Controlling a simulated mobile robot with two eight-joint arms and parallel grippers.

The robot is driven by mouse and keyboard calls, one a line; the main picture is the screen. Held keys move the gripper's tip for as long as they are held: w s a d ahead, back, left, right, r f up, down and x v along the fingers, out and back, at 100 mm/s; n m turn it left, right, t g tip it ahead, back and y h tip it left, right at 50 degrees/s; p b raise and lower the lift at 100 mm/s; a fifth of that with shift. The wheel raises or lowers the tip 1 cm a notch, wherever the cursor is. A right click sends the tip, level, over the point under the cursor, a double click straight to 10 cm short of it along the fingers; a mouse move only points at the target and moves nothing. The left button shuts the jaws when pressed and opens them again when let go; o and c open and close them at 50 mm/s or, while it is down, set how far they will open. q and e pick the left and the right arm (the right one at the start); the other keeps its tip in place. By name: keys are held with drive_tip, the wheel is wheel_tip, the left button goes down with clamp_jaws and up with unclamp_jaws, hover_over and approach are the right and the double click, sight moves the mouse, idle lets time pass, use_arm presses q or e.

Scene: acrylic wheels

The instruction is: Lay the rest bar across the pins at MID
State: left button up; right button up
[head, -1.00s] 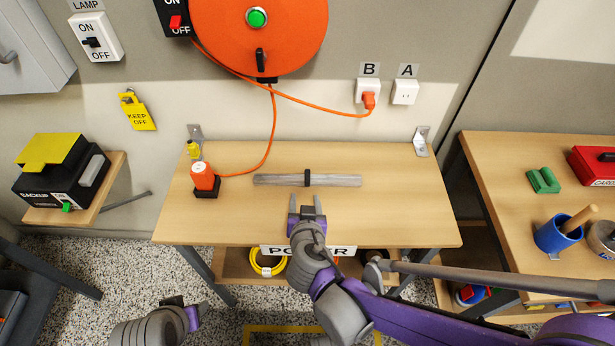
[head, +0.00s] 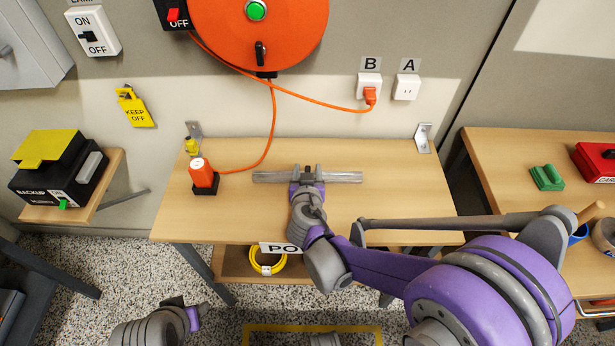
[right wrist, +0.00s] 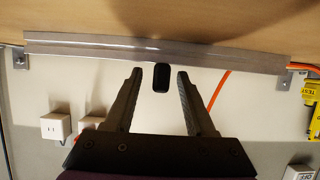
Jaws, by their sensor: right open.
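In the right wrist view the bar (right wrist: 220,53) runs across the top, and the black grip shows between the open fingertips (right wrist: 160,75); I see no clear contact. My left gripper (head: 183,312) is low at the bottom left, away from the table; its jaws are unclear. I cannot make out pins or a MID mark.
An orange plug (head: 202,175) in a black holder stands on the table (head: 400,205) left of the bar, its orange cord (head: 268,135) rising behind. Metal brackets (head: 423,138) stand at the back corners. Bare table lies right of the bar.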

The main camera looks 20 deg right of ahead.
drive_tip(key=shift+w+f, duration=0.15)
drive_tip(key=shift+w, duration=0.15)
clamp_jaws()
idle(1.2)
